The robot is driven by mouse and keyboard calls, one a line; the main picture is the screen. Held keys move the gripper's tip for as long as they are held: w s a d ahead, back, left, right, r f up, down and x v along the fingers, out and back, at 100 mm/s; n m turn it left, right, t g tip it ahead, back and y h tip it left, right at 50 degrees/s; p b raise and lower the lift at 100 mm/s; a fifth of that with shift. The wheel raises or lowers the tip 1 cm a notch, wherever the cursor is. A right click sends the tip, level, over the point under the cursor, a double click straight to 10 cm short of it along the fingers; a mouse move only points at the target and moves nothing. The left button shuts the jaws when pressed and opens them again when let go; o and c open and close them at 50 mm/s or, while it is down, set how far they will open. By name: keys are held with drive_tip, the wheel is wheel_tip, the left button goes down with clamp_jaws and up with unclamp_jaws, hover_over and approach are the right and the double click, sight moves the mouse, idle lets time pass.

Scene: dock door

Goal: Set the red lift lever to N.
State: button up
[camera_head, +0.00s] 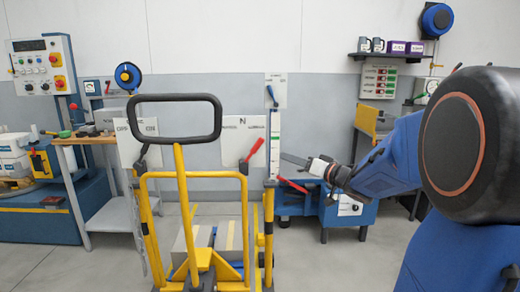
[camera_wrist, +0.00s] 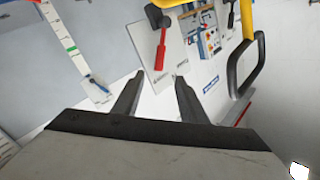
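The red lift lever (camera_head: 253,153) stands on a white plate (camera_head: 230,135) at the right side of the yellow lift truck. The plate has an N at its top middle and smaller labels on either side. The lever leans up and to the right of the N. In the wrist view, the lever (camera_wrist: 161,50) lies over its tilted plate (camera_wrist: 143,50), just beyond the fingertips. My gripper (camera_head: 284,167) is to the right of the lever, apart from it. The wrist view shows my gripper (camera_wrist: 159,77) open, with nothing between its fingers.
The truck's black loop handle (camera_head: 175,97) rises left of the lever. A white-green scale post (camera_head: 275,145) with a small blue lever (camera_head: 271,94) stands just right of the plate. A blue cart (camera_head: 340,212) is below my gripper. A workbench is at left.

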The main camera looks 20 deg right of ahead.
sight(259, 147)
drive_tip(key=x, duration=1.7)
drive_tip(key=shift+w+a, duration=0.1)
drive_tip(key=shift+w, duration=0.05)
clamp_jaws()
